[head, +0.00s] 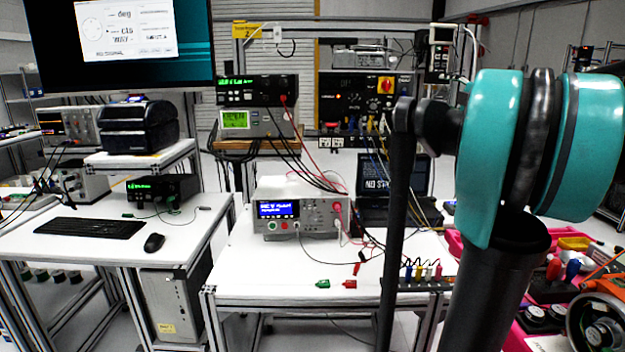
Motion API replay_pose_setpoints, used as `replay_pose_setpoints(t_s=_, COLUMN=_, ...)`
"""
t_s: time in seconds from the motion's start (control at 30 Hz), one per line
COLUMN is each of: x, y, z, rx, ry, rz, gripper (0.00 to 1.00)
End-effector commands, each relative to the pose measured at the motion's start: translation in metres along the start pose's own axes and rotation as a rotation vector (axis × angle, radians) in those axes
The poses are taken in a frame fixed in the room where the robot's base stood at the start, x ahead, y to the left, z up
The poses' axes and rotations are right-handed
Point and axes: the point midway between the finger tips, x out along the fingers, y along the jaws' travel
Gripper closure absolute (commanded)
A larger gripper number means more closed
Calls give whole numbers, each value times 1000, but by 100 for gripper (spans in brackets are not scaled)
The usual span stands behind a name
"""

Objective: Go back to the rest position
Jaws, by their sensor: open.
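My arm fills the right side of the head view, with a teal and black joint at the upper right and dark links running down from it. My gripper is not in this view, so its jaws cannot be seen. The task names no object to handle. The white workbench (247,275) stands in front of me, partly hidden behind my arm's links.
A bench instrument (296,215) with a blue display sits on the workbench, with cables trailing. Green and red plugs lie near its front edge. A white desk (80,243) at left holds a keyboard (88,228) and mouse (154,243). Cluttered parts lie at the lower right.

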Motion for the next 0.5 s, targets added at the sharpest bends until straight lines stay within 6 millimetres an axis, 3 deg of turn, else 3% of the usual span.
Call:
replay_pose_setpoints(t_s=0.17, x=2, y=-10, z=4, rx=77, ry=-100, rz=66, gripper=43)
replay_pose_setpoints(t_s=0.33, x=-3, y=-32, z=10, rx=199, ry=-238, rz=131, gripper=43)
replay_pose_setpoints(t_s=0.43, x=-13, y=-61, z=13, rx=318, ry=-352, rz=164, gripper=43)
replay_pose_setpoints(t_s=0.5, x=-26, y=-92, z=14, rx=426, ry=-448, rz=174, gripper=43)
